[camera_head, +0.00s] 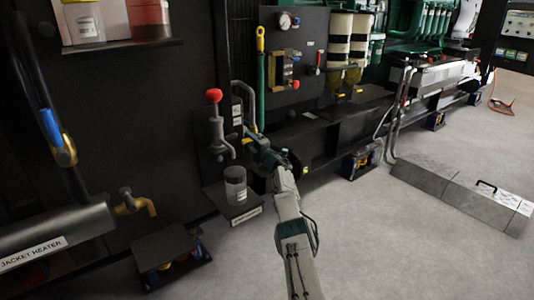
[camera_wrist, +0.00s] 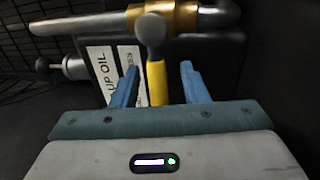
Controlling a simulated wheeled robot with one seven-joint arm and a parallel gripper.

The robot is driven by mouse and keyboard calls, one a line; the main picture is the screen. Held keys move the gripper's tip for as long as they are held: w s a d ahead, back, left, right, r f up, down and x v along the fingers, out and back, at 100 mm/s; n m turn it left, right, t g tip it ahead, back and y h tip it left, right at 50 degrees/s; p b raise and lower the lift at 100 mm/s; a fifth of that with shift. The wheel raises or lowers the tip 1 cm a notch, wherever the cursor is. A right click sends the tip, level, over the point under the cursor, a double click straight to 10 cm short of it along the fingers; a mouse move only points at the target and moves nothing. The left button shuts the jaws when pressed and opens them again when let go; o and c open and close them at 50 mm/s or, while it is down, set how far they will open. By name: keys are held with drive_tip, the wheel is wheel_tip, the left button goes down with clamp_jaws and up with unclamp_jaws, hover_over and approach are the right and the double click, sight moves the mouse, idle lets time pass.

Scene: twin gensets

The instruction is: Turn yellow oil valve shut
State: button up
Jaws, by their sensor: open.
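The yellow valve handle (camera_wrist: 157,84) hangs from a grey knob on a brass valve body (camera_wrist: 184,18) set in a grey pipe. In the wrist view, my gripper (camera_wrist: 159,68) is open, with one blue finger on each side of the handle. Gaps show between the handle and both fingers, with the wider gap on the right. In the head view, my gripper (camera_head: 255,142) is at the dark panel beside the pipes, and the valve is small and partly hidden there.
A red-knobbed hand pump (camera_head: 216,124) and a clear cup (camera_head: 235,185) on a small shelf stand close left of my arm. A dark rail runs along the machine's base on the right. The grey floor (camera_head: 390,240) at front right is open.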

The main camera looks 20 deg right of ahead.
drive_tip(key=shift+s+d+r+p, duration=0.2)
drive_tip(key=shift+s+p, duration=0.35)
drive_tip(key=shift+p, duration=2.95)
drive_tip(key=s+p, duration=0.1)
drive_tip(key=p, duration=0.3)
drive_tip(key=shift+d+f, duration=0.1)
drive_tip(key=shift+d, duration=0.05)
drive_tip(key=p+v, duration=0.3)
drive_tip(key=p, duration=0.5)
drive_tip(key=shift+s, duration=0.1)
drive_tip(key=p+v, duration=0.2)
drive_tip(key=p, duration=0.1)
drive_tip(key=shift+s+d, duration=0.1)
drive_tip(key=shift+d, duration=0.05)
drive_tip(key=p+v, duration=0.3)
drive_tip(key=v, duration=0.3)
drive_tip(key=shift+f, duration=0.3)
drive_tip(key=shift+s, duration=0.1)
